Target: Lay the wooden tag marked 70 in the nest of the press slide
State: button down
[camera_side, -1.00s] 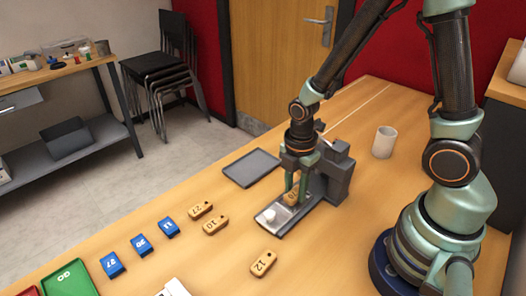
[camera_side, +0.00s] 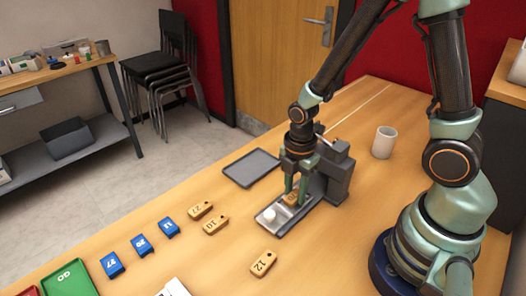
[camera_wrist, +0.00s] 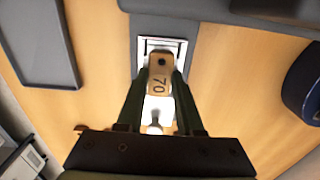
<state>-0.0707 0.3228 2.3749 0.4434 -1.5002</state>
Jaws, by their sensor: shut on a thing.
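The wooden tag marked 70 (camera_wrist: 160,82) is between the fingers of my gripper (camera_wrist: 160,88), which is shut on it. The tag also shows in the side view (camera_side: 291,198), partly hidden by the fingers. My gripper (camera_side: 296,192) points down over the press slide (camera_side: 275,222), a light metal plate with a white knob at its front end. In the wrist view the slide's bright nest area (camera_wrist: 163,45) shows around the tag's far end. I cannot tell whether the tag touches the nest. The grey press (camera_side: 335,170) stands just behind the slide.
Wooden tags marked 27 (camera_side: 200,210), 10 (camera_side: 215,225) and 12 (camera_side: 263,263) lie on the table (camera_side: 345,250). Several blue tags (camera_side: 140,244) lie at left, near a green tray (camera_side: 68,278). An empty dark tray (camera_side: 250,168) and a white cup (camera_side: 384,142) stand farther back.

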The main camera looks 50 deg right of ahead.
jog(key=shift+c, duration=2.3)
grip_release()
jog(key=shift+r, duration=0.15)
notch_tip(320, 180, up, 12)
notch_tip(320, 180, up, 5)
jog(key=m+t, duration=0.2)
jog(key=m, duration=0.5)
send_over(295, 194)
jog(key=r+m+t, duration=0.1)
jog(key=m, duration=0.2)
jog(key=d+r+m+t, duration=0.1)
jog(key=r+m, duration=0.1)
jog(key=m, duration=0.2)
jog(key=s+r+m+t, duration=0.1)
jog(key=r+m, duration=0.1)
jog(key=m, duration=0.2)
jog(key=shift+d+r+t, duration=0.15)
jog(key=shift+d+t, duration=0.15)
jog(key=shift+d, duration=0.1)
